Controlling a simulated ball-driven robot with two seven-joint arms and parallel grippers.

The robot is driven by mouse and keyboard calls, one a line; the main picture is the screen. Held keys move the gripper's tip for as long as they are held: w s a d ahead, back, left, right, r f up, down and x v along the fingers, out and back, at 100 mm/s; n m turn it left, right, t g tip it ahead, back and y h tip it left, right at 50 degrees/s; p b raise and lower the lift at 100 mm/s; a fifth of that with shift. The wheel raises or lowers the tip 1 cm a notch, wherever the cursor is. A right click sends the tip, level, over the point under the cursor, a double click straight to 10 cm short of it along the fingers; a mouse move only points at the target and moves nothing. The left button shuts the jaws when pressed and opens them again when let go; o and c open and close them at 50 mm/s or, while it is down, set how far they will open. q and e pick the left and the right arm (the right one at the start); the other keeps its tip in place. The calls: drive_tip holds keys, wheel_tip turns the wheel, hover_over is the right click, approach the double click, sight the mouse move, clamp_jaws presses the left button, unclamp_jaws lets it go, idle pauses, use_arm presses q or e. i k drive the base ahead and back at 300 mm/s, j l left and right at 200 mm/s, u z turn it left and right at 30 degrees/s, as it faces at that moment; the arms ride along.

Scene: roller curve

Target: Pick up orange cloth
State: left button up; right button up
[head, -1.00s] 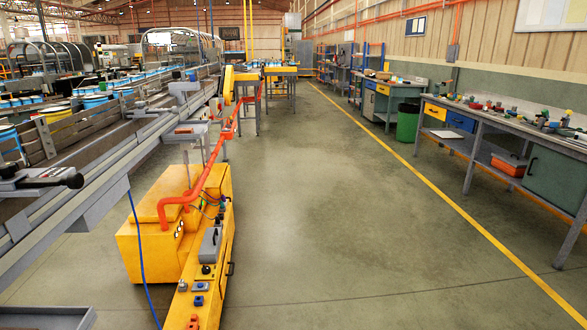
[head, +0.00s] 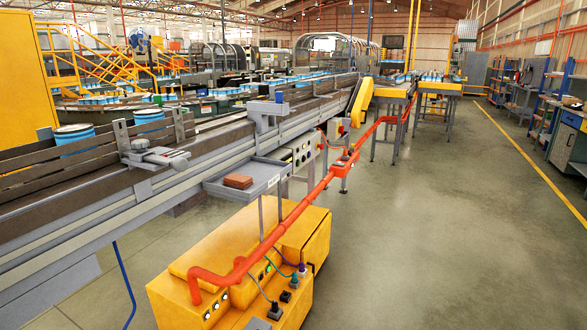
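A small folded brownish-orange item (head: 238,181), which looks like the cloth, lies on a grey tray (head: 213,187) at the side of the conveyor (head: 100,228). I cannot tell its material for certain at this size. The tray stands on a thin post above a yellow machine cabinet (head: 285,250). Neither of my grippers is in view.
An orange pipe (head: 300,205) runs from the cabinet up along the conveyor side, close to the tray. Blue-topped cans (head: 75,138) stand behind the conveyor rail. Open grey floor (head: 440,230) lies to the right.

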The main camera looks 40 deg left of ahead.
sight(236, 181)
drive_tip(key=i, duration=1.2)
drive_tip(key=i+l+u, duration=0.1)
drive_tip(key=i, duration=1.15)
